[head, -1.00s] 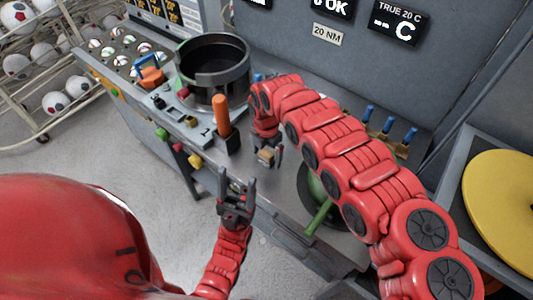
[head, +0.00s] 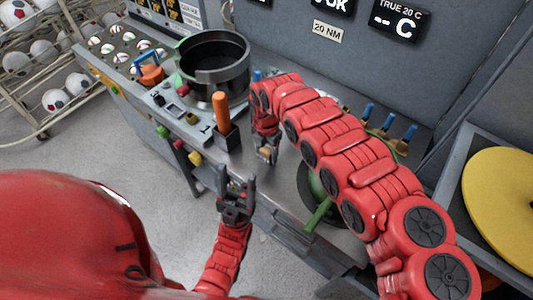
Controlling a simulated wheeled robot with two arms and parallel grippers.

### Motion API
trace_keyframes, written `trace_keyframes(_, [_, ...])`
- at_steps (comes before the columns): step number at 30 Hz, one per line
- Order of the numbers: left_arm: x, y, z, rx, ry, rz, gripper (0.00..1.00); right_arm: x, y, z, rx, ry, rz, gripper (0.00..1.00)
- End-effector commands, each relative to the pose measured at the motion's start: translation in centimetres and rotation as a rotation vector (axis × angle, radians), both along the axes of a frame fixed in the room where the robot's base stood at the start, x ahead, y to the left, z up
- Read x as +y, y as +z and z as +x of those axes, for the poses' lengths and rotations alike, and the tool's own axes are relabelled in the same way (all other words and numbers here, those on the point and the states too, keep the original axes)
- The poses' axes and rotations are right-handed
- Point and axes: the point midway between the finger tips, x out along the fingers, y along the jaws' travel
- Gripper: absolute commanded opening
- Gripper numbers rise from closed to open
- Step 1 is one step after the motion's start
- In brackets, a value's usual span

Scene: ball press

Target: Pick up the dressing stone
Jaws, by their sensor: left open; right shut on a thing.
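A small tan block, which I take to be the dressing stone (head: 265,153), is at the bench's front part, right of the orange-handled tool. My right gripper (head: 266,156) points down and is shut on it. The fingers cover its sides, and I cannot tell whether it still touches the bench top. My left gripper (head: 237,187) is open and empty, pointing up in front of the bench edge, lower left of the stone.
An orange handle (head: 221,105) stands in a dark holder left of my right gripper. Behind it is a black round pot (head: 213,65). A green-handled round tool (head: 318,215) lies partly under my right arm. Several blue-handled tools (head: 368,112) stand at the back. A yellow disc (head: 505,200) is at right.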

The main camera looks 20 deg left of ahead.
Motion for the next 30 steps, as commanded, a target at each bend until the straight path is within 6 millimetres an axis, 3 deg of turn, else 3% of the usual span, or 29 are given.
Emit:
trace_keyframes(8, [0.0,-0.7,0.0,0.0,0.0,0.0,0.62,0.0,1.5,0.2,-0.003,-0.002,0.002,0.0])
trace_keyframes(21, [0.0,-3.5,0.0,0.0,0.0,0.0,0.62,0.1,9.3,0.1,-0.004,0.001,0.002,0.0])
trace_keyframes(30, [0.0,-3.5,0.0,0.0,0.0,0.0,0.62,0.0,10.0,0.0,0.0,0.0,0.0,0.0])
